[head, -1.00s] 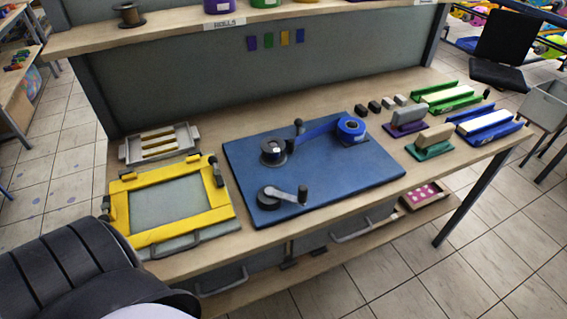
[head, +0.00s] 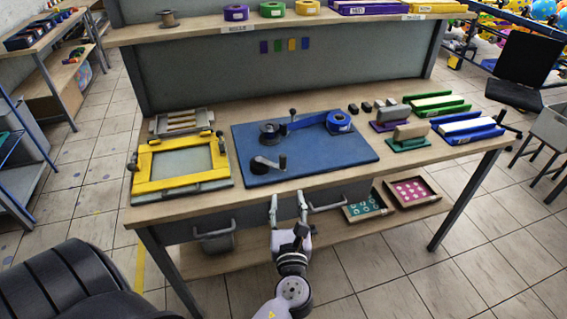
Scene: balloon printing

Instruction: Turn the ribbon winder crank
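The ribbon winder is a blue board (head: 345,166) on the workbench in the head view. Its crank (head: 266,163) is a grey arm at the board's front left, with a dark upright knob (head: 282,162) at the arm's right end. Behind the crank stands a dark spool (head: 269,132). A blue ribbon runs from near it to a blue ribbon roll (head: 339,122) on the right. My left gripper (head: 288,200) is in front of the bench's front edge, nearer to me than the crank. Its two fingers are apart with nothing between them. My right gripper is out of view.
A yellow frame (head: 182,185) lies left of the board. Stampers (head: 408,137) and green and blue trays (head: 467,127) are on the right. Drawer handles (head: 327,206) stick out below the tabletop. Two sample boxes (head: 411,191) sit on the lower shelf.

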